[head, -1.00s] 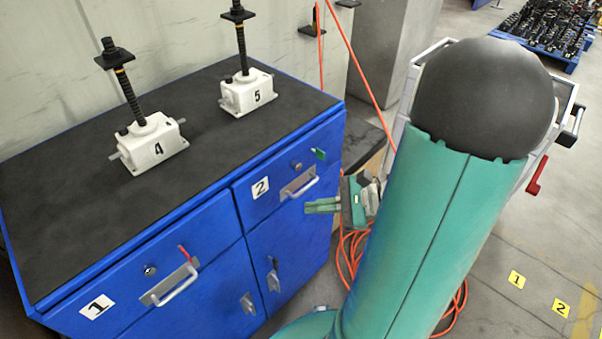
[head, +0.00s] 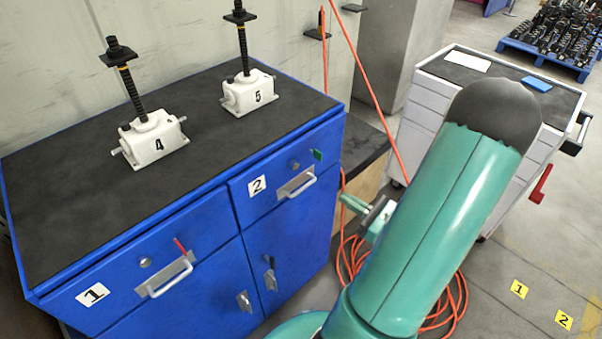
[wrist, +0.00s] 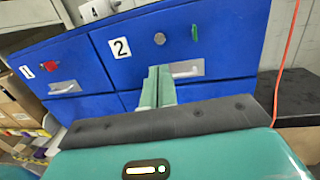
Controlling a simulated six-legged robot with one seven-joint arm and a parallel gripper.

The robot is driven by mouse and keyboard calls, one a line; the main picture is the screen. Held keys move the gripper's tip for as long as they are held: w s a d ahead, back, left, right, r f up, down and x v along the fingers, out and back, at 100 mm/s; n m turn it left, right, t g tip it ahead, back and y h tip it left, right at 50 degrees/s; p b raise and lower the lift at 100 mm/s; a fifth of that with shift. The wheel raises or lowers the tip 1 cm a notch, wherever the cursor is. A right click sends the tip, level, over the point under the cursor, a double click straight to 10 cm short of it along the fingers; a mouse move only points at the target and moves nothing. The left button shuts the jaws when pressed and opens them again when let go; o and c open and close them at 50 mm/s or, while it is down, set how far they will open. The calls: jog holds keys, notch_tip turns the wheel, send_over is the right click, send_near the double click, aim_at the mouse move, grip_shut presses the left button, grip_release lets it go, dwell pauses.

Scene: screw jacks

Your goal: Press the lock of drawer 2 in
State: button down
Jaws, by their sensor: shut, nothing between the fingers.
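Drawer 2 (head: 240,205) is the right upper drawer of a blue cabinet, marked with a white "2" label (head: 257,187). Its lock (head: 294,165) is a small round silver cylinder above the metal handle (head: 297,188); how far it stands out is hard to tell. In the wrist view the lock (wrist: 159,38) is right of the label, above my fingertips. My gripper (head: 345,200) is shut and empty, right of the drawer front and apart from the lock. In the wrist view its green fingers (wrist: 158,71) point toward the drawer, overlapping the area left of the handle.
A green tag (head: 318,155) sticks out right of the lock. Drawer 1 (head: 120,275) has a red tag (head: 180,246). Jacks 4 (head: 150,140) and 5 (head: 248,92) stand on the cabinet. An orange hose (head: 350,250) lies beside it; a white trolley (head: 480,110) stands right.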

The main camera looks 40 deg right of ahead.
aim_at(297, 166)
dwell(0.3)
jog(key=w, duration=0.4)
jog(key=w+a, duration=0.1)
jog(key=w, duration=0.3)
jog(key=w+a+r, duration=0.1)
jog(key=w, duration=0.3)
jog(key=shift+w, duration=0.3)
jog(key=shift+w+a, duration=0.1)
jog(key=shift+w, duration=0.45)
jog(key=shift+w+r, duration=0.15)
jog(key=shift+w, duration=0.75)
jog(key=shift+s, duration=0.1)
